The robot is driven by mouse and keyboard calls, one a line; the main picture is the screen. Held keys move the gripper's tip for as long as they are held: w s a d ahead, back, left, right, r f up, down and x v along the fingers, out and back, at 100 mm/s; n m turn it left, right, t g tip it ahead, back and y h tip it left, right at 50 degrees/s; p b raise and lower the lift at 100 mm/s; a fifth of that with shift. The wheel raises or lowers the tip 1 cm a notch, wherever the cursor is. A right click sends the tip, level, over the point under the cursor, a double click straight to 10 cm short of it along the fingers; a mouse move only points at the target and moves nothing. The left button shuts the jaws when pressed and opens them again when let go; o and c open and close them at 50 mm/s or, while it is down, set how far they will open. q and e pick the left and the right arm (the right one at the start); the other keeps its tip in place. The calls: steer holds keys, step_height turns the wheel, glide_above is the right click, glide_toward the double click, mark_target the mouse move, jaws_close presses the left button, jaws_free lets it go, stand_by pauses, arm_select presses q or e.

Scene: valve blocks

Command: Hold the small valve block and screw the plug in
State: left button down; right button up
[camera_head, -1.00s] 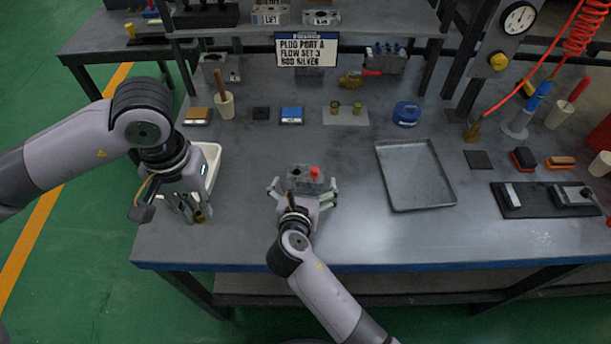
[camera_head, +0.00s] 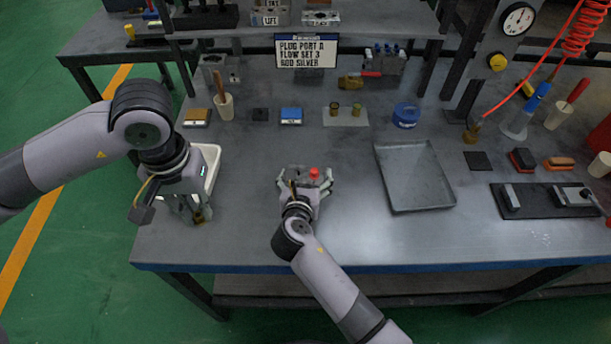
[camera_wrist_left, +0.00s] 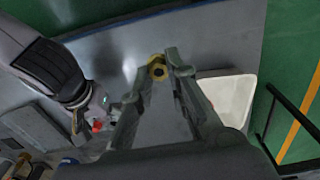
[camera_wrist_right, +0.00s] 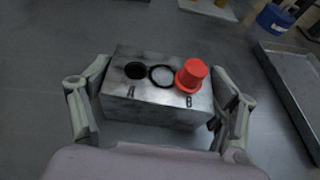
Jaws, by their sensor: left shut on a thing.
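The small valve block (camera_wrist_right: 150,108) is a grey metal box on the bench, also seen in the head view (camera_head: 301,172). Its top shows an open dark hole by letter A (camera_wrist_right: 135,71), a black ring (camera_wrist_right: 161,75), and a red plug or cap (camera_wrist_right: 191,76) by letter B. My right gripper (camera_head: 306,180) has its fingers on either side of the block, close to its ends; firm contact is unclear. My left gripper (camera_head: 190,218) is shut on a brass plug (camera_wrist_left: 157,68), held near the bench's left front edge.
A white tray (camera_head: 213,162) lies beside my left gripper. A grey metal tray (camera_head: 418,205) is right of the block. A sign (camera_head: 306,52) reads plug port A, flow set 3, rod silver. Bench between is clear.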

steer(key=c, duration=1.2)
arm_select(q)
steer(key=w+d+f, duration=0.2)
steer(key=w+d, duration=0.6)
steer(key=w, duration=0.1)
steer(key=w+d+f, duration=0.2)
steer(key=w+d, duration=0.6)
steer(key=w, duration=0.1)
steer(key=shift+w+d, duration=0.4)
